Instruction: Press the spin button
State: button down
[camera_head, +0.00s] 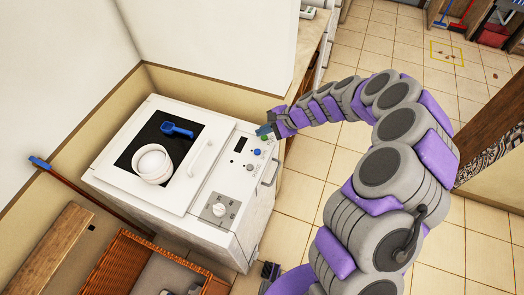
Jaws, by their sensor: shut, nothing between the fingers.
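A white machine (244,222) stands against the wall, with a control panel (232,175) along the right side of its top. The panel carries a dark display (240,144), a green button (264,138), a blue button (257,152), another small blue control (249,167) and a white dial (219,209). Labels are too small to read, so I cannot tell which one is the spin button. My gripper (265,130) is shut and empty at the panel's far end, right by the green button. I cannot tell whether it touches it.
On the machine's dark lid window (137,143) lie a white ring-shaped item (152,164) and a blue scoop (177,129). A handle (271,169) sticks out from the machine's front. A wicker basket (125,262) is at lower left.

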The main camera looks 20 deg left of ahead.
aim_at(259, 152)
jog(key=a+f+b, duration=0.1)
jog(key=f, duration=0.2)
jog(key=a+f+b, duration=0.1)
jog(key=f+b, duration=0.1)
jog(key=f, duration=0.1)
jog(key=a+f+b, duration=0.1)
jog(key=f+b, duration=0.1)
jog(key=f, duration=0.1)
jog(key=shift+f, duration=0.1)
jog(key=shift+d+b, duration=0.15)
jog(key=shift+b, duration=0.15)
jog(key=shift+d+r, duration=0.25)
jog(key=shift+d, duration=1)
jog(key=shift+a+f, duration=0.15)
jog(key=shift+a, duration=0.5)
jog(key=shift+a+f, duration=0.15)
jog(key=shift+a, duration=0.45)
jog(key=shift+d+r, duration=0.25)
jog(key=shift+d, duration=0.8)
jog(key=shift+a+f, duration=0.2)
jog(key=shift+a, duration=0.7)
jog(key=shift+d+r, duration=0.15)
jog(key=shift+d, duration=0.6)
jog(key=shift+b+x, duration=0.3)
jog(key=shift+x, duration=0.7)
jog(key=shift+d+r, duration=0.25)
